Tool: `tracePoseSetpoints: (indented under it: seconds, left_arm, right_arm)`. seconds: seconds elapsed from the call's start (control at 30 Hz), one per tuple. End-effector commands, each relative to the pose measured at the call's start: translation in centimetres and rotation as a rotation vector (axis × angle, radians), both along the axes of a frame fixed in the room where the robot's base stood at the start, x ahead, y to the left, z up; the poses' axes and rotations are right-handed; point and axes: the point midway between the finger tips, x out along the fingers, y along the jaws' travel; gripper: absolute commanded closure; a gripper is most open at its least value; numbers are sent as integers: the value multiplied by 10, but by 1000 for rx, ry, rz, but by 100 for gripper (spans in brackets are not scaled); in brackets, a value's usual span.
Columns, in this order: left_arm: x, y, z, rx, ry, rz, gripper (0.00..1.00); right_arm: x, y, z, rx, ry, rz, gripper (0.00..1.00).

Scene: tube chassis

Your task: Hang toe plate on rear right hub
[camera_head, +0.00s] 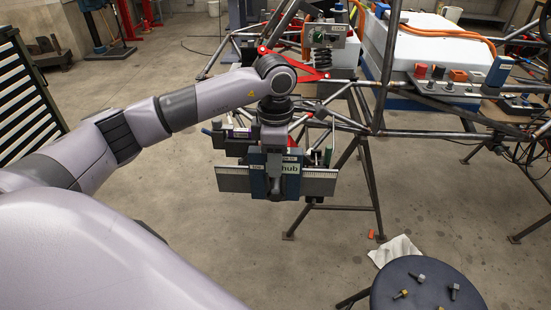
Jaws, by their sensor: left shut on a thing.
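The toe plate (318,187) is a silver, ruler-like bar with a blue block in its middle, lettered "hub". It hangs level below the wrist of my left arm in the camera_head view. My left gripper (273,150) points down and is shut on the toe plate; its fingertips are hard to make out against the blue block. The plate is in front of the near corner of the tube chassis (368,130). The rear right hub is mostly hidden behind my gripper and the plate, so I cannot tell whether they touch. My right gripper is out of view.
Red suspension arms (300,68) and a coil spring (323,58) are just behind my wrist. A stand leg (372,190) is to the right. A dark round stool (425,275) with several bolts is at front right, near a white cloth (396,250).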

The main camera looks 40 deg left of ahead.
Motion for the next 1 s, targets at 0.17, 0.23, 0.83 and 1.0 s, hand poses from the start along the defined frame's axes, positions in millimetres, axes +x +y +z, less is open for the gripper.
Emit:
tracePoseSetpoints:
  seconds: [0.17, 0.23, 0.83, 1.0]
  left_arm:
    - [1, 0, 0, -2, -3, 0, 100]
    - [1, 0, -1, -2, -3, 0, 100]
    - [1, 0, -21, -2, -3, 0, 100]
    - [1, 0, -26, -2, -3, 0, 100]
  right_arm:
    - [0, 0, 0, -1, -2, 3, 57]
    - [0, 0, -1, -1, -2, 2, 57]
    - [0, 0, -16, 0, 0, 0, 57]
    - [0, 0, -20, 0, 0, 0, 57]
